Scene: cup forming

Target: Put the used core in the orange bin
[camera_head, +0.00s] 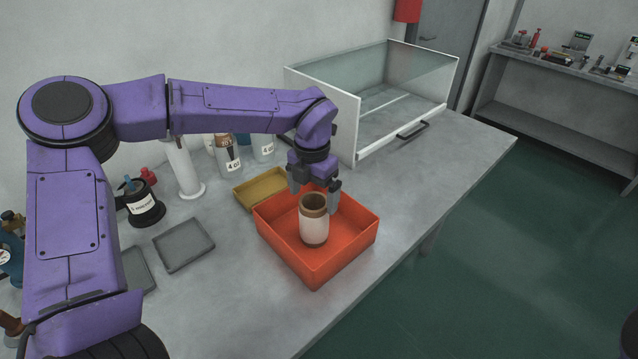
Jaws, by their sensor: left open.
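The used core (314,228), a white cylinder with a brown rim and hollow top, stands upright inside the orange bin (311,270). My left gripper (315,198) points down over the far part of the bin, just behind and above the core. Its fingers are open, with one on each side behind the core's top. No contact with the core can be made out, and the core partly hides the space between the fingers. My right gripper is not in view.
A yellow tray (262,189) stands right behind the bin. A glass-sided case (344,135) with a black handle is at the back. Grey trays (184,246), a black pot (144,209) and several bottles (229,155) are to the left. The bench front right is clear.

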